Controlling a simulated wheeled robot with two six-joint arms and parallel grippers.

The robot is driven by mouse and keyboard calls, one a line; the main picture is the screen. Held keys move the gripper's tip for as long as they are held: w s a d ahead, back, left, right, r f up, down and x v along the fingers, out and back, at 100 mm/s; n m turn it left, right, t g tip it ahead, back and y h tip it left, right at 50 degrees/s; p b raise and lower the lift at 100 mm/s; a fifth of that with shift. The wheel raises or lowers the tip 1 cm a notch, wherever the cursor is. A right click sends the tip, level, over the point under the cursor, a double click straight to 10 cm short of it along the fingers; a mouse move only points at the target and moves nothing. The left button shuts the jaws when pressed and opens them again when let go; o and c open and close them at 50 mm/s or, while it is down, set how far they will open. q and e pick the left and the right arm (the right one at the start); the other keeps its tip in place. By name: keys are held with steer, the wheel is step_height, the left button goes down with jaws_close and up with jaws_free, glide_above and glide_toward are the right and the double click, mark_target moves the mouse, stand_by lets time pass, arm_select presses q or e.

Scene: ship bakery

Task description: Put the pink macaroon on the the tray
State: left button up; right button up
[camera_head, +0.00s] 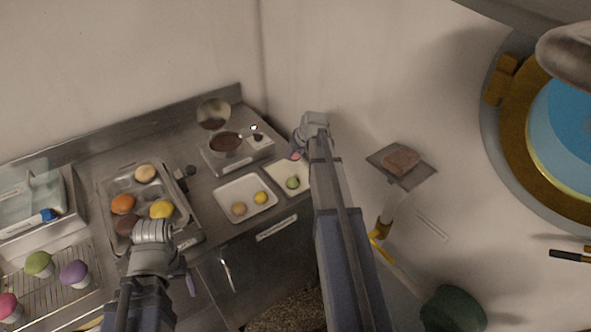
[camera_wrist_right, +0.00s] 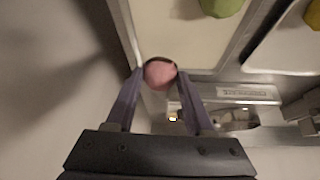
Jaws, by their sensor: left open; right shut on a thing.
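The pink macaroon (camera_wrist_right: 160,73) is pinched between the fingertips of my right gripper (camera_wrist_right: 160,76). It also shows small in the head view (camera_head: 295,156), below my right gripper (camera_head: 300,150). The right-hand white tray (camera_head: 280,172) lies under and beside it, near the wall, with a green macaroon (camera_head: 292,182) on it. In the wrist view, the macaroon overlaps the near end of this tray (camera_wrist_right: 180,45); I cannot tell its height or whether it touches. My left gripper (camera_head: 152,234) is open above the front of the metal tray, its fingertips partly hidden.
A second white tray (camera_head: 228,193) holds a tan and a yellow macaroon. A metal tray (camera_head: 187,243) with several pastries, a rack (camera_head: 52,303) with cupcakes, and a hot plate with a pan (camera_head: 226,142) crowd the counter. The wall stands close to my right gripper.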

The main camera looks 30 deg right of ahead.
mark_target(297, 159)
steer(key=shift+f, duration=0.15)
step_height(297, 159, down, 4)
steer(key=b, duration=0.3)
steer(key=shift+b, duration=0.35)
steer(key=shift+r, duration=0.2)
steer(key=shift+f, duration=0.1)
steer(key=o, duration=0.4)
steer(key=shift+f, duration=0.15)
steer(key=shift+o, duration=1.1)
